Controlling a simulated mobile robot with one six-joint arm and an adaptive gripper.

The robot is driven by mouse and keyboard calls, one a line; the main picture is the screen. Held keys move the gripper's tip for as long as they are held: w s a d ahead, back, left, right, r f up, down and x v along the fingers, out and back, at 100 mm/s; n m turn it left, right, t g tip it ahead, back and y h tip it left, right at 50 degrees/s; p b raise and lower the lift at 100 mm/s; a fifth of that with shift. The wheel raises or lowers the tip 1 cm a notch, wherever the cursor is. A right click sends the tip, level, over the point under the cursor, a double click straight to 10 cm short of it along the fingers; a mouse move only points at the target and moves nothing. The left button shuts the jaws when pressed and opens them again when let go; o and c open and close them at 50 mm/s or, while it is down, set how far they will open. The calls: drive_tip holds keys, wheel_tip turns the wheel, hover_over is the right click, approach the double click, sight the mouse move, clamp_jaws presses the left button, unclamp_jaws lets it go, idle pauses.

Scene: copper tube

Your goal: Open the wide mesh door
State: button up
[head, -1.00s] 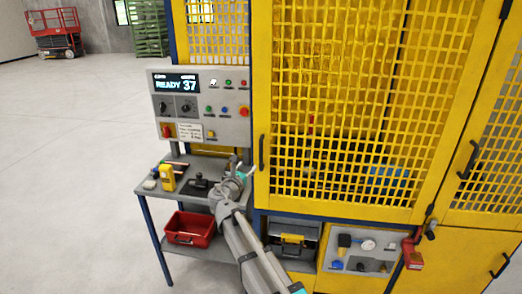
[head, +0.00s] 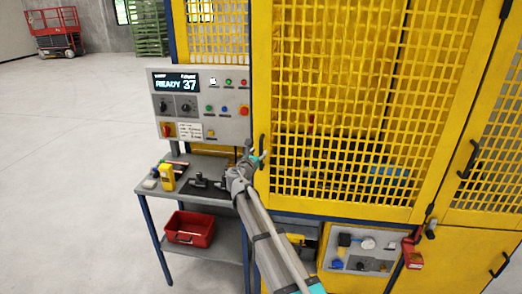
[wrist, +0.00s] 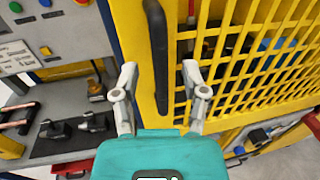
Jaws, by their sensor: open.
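The wide mesh door (head: 345,206) is a large yellow framed grid panel at the centre of the head view and looks shut. Its black vertical handle (wrist: 157,55) is on the left frame edge; in the head view the handle (head: 262,143) is partly behind my gripper (head: 254,155). In the wrist view my gripper (wrist: 159,74) is open, with one grey finger on each side of the handle's lower part. I cannot tell whether either finger touches it.
A grey control panel (head: 208,85) reading READY 37 stands left of the door. Below it is a side table (head: 215,164) with tools, and a red bin (head: 188,229). A narrower mesh door (head: 500,150) with its own handle is at right. Open floor lies left.

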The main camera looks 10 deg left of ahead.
sight(260, 150)
drive_tip(key=shift+w+d, duration=0.15)
drive_tip(key=shift+w, duration=0.65)
drive_tip(key=shift+w+d, duration=0.1)
drive_tip(key=shift+w, duration=0.65)
clamp_jaws()
